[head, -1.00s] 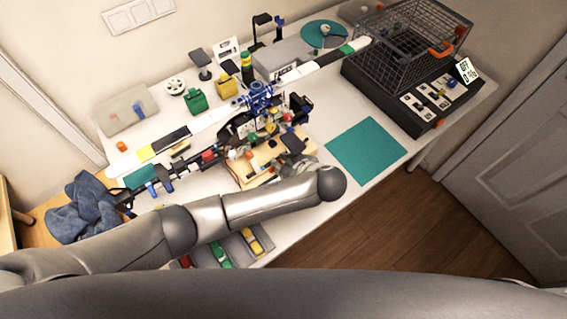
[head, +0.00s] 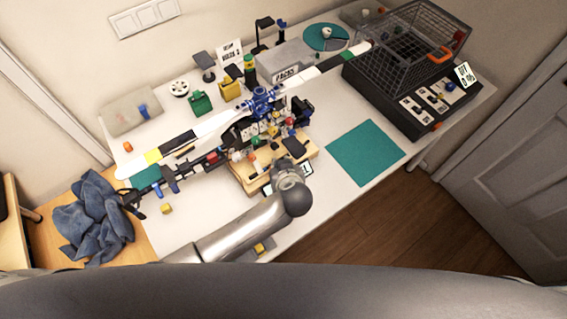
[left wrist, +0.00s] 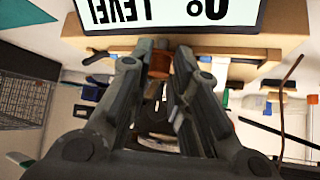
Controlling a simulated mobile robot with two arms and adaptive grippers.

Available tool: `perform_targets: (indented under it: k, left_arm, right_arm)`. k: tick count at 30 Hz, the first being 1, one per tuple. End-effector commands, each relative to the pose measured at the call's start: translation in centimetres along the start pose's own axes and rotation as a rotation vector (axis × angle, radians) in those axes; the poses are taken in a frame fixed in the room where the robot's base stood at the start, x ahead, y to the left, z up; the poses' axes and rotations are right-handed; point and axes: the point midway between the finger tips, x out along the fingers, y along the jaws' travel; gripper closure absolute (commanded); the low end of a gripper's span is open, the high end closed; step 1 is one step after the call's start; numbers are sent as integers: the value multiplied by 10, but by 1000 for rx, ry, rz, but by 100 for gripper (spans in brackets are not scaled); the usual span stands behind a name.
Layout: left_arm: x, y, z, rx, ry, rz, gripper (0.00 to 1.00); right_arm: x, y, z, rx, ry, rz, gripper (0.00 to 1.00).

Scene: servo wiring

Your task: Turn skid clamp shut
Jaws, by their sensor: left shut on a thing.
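A model helicopter with a blue rotor hub (head: 262,101) stands over a wooden stand (head: 246,180) on the white table. My left gripper (head: 287,170) is at the stand's front right side, its fingers largely hidden by my wrist in the head view. In the left wrist view, my left gripper (left wrist: 168,60) is shut on a small orange-brown knob (left wrist: 160,66) at the edge of the wooden stand (left wrist: 225,48). The knob seems to be the skid clamp; its turn position cannot be told. My right gripper is not in view.
A sign reading "0° LEVEL" (left wrist: 165,12) is close by the fingers. A wire basket (head: 410,45) and black box (head: 400,100) stand at the right. A green mat (head: 365,153) lies clear. Green and yellow blocks (head: 201,103) stand behind the helicopter.

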Motion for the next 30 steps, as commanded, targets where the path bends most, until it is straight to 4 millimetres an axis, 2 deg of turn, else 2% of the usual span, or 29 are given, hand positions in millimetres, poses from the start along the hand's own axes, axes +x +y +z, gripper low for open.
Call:
perform_targets:
  k: [18,30]
  left_arm:
    - [0,-12,-2,391,-6,387,100]
    - [4,-14,-1,521,-6,517,100]
  right_arm:
    - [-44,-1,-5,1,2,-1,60]
    - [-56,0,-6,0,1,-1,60]
